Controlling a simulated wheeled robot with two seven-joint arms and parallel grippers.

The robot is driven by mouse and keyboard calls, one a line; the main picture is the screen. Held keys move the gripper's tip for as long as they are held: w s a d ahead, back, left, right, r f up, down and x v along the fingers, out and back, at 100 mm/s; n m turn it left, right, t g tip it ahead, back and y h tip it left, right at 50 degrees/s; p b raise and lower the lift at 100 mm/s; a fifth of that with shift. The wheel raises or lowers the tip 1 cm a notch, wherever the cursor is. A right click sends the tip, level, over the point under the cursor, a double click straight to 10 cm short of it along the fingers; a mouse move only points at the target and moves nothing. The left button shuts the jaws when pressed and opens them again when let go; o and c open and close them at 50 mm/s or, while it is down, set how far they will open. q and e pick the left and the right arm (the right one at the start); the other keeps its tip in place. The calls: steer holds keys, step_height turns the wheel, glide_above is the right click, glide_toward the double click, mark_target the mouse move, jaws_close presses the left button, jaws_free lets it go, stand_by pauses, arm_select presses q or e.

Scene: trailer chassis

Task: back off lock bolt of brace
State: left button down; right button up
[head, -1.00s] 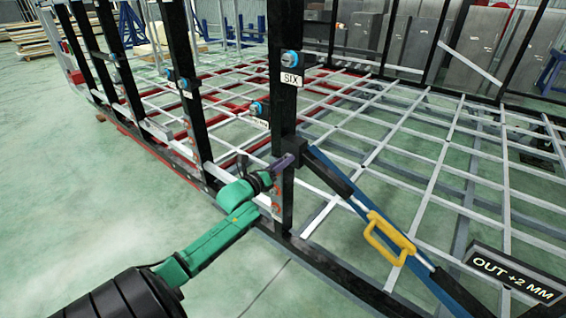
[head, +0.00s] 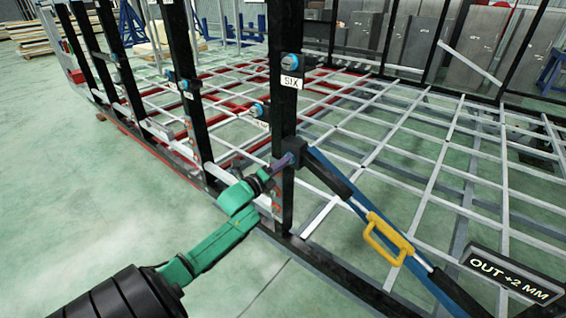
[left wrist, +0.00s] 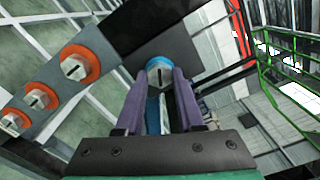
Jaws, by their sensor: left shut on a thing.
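The brace is a blue diagonal bar (head: 447,290) with a yellow handle (head: 384,238), running from the lower right up to a black post (head: 283,95) labelled SIX. My left gripper (head: 291,160) has purple fingers and reaches the black block at the brace's upper end. In the left wrist view its fingers (left wrist: 163,80) are shut on a slotted bolt head with a blue collar (left wrist: 158,63), which I take for the lock bolt. The fingers hide the bolt's sides. A sign (head: 512,275) at the lower right reads OUT +2 MM. My right gripper is not in view.
Several orange-ringed slotted bolts (left wrist: 80,65) sit on a grey plate left of the fingers. Another blue-capped fitting (head: 291,61) is higher on the post. More black posts (head: 192,110) stand to the left. A white grid frame (head: 430,150) spreads behind; the floor at left is clear.

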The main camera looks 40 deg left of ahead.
arm_select(q)
steer(key=shift+a+r+n+p, duration=0.15)
steer(key=shift+n+p, duration=1.55)
steer(key=shift+n, duration=6.55)
steer(key=shift+d+r+n+p, duration=0.15)
steer(key=shift+n+p, duration=1.5)
steer(key=shift+n, duration=6.6)
